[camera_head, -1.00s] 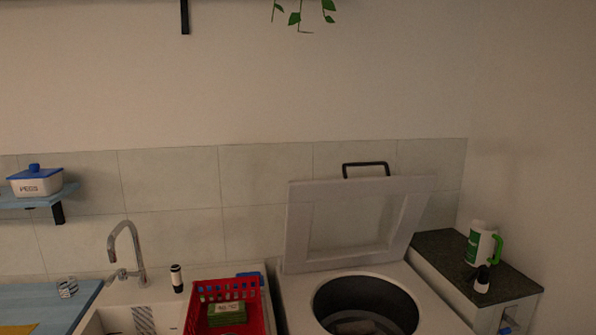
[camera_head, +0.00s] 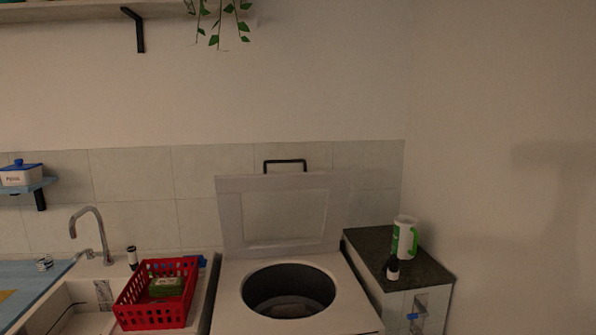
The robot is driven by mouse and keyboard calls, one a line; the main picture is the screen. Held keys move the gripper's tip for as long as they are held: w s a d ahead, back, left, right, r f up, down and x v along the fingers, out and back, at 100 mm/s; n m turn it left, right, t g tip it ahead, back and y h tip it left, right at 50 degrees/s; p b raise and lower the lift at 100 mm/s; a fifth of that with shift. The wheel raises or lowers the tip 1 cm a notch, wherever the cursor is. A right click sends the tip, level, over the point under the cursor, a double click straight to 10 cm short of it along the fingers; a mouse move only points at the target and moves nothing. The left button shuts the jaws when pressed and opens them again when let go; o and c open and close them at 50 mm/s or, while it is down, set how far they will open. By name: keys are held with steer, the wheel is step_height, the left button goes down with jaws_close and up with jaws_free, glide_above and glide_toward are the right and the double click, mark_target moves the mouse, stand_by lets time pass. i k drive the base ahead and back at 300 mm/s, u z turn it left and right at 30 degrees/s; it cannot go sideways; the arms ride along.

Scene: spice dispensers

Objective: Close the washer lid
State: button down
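The washer (camera_head: 232,300) is a white top-loader in the lower middle of the head view. Its lid (camera_head: 232,215) stands open, tilted up against the tiled wall behind, with a black handle (camera_head: 285,162) along its top edge. The round drum opening (camera_head: 289,290) is uncovered and dark inside, with something greyish at the bottom that I cannot make out. My gripper is not in view.
A red basket (camera_head: 155,312) with a green pack (camera_head: 166,287) stands left of the washer, beside the sink faucet (camera_head: 92,230).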

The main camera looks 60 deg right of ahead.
mark_target(228, 188)
steer(key=z, duration=1.35)
steer(key=i, duration=1)
steer(key=u, duration=0.05)
